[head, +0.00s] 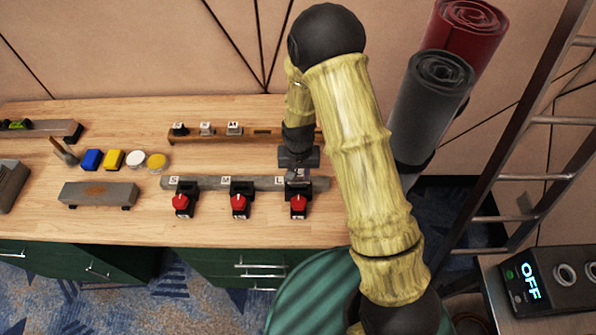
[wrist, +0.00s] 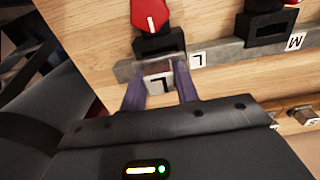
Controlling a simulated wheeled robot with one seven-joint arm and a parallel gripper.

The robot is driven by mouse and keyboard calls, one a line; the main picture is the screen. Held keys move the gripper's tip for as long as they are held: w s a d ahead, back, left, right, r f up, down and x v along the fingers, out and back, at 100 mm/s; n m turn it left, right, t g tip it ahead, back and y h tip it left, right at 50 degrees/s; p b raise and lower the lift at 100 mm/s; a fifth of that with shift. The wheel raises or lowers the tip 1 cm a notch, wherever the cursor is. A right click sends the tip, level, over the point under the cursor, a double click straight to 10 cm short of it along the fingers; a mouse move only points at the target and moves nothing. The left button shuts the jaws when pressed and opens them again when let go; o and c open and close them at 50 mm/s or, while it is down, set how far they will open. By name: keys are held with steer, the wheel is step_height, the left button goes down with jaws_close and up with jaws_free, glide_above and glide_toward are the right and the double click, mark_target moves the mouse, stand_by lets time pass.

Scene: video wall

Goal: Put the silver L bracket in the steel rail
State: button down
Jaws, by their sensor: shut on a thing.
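The silver bracket (wrist: 157,67) has a white tag marked L and sits between my fingertips (wrist: 160,88) in the wrist view. My gripper is shut on it. The steel rail (wrist: 225,52) is the grey bar just beyond the bracket, and its L label is right beside it. In the head view the steel rail (head: 212,183) runs along the table with three red-handled clamps. My gripper (head: 298,172) is above its right end, behind the rightmost clamp. The bracket is mostly hidden there. I cannot tell whether the bracket touches or sits in the rail.
A wooden rail (head: 260,139) behind holds three small tagged pieces. Red-handled clamps (head: 239,204) stand in front of the steel rail. Blue (head: 91,160), yellow (head: 114,159) and round pieces lie left, near a grey block (head: 98,194). A ladder (head: 515,150) and rolls stand right.

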mark_target(299, 181)
steer(key=shift+f+b, duration=1.6)
steer(key=shift+f, duration=0.7)
stand_by(0.7)
steer(key=shift+c, duration=2.4)
jaws_free()
steer(key=shift+r+p, duration=2.6)
steer(key=shift+r, duration=0.95)
